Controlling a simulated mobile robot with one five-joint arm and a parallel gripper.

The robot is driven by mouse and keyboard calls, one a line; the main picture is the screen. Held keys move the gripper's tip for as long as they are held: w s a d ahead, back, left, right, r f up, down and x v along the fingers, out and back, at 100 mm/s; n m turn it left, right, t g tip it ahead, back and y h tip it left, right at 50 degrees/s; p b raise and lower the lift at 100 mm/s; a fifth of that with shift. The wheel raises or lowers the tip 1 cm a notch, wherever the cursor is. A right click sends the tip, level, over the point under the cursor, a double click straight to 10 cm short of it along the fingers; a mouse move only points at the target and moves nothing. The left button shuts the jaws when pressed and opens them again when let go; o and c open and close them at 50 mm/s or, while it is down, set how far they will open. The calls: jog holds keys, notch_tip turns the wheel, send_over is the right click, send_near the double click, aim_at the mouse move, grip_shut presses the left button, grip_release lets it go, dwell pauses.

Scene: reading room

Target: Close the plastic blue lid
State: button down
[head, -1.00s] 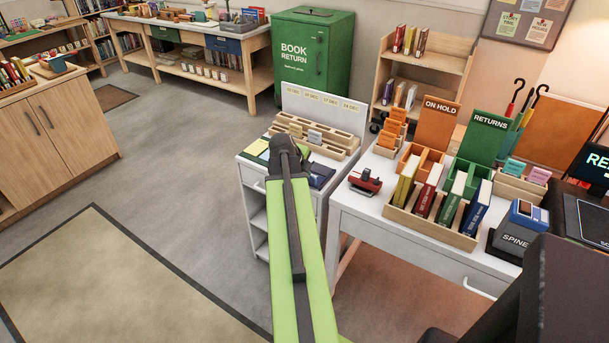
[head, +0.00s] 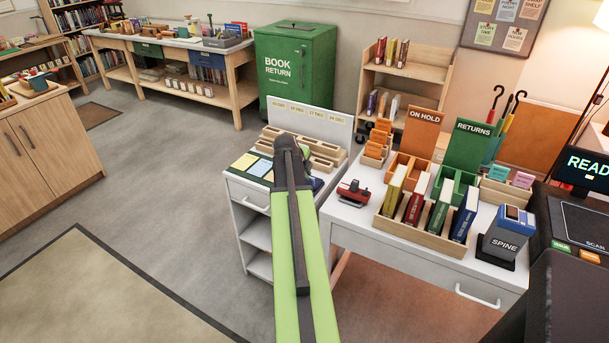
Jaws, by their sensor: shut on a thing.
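My gripper (head: 290,156) is over the white cart at centre, seen from behind along my green arm. Its fingertips are largely hidden by my own arm. It is shut on the plastic blue lid, a small dark blue piece (head: 317,185) that shows just right of the gripper at the cart top. Most of the lid is hidden behind the arm, so I cannot tell how far it is open.
The cart (head: 254,201) carries a wooden card tray (head: 325,152) and sticky notes (head: 250,166). The white desk (head: 400,250) at right holds a red stapler (head: 353,193), a book rack (head: 425,245) and a SPINE labeller (head: 508,240). Floor at left is clear.

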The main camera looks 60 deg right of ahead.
jog(key=shift+w+a+r+p, duration=0.1)
jog(key=shift+a+r+p, duration=0.05)
jog(key=shift+r+p, duration=0.35)
jog(key=p+v, duration=1.1)
jog(key=v, duration=0.2)
jog(key=shift+f, duration=0.1)
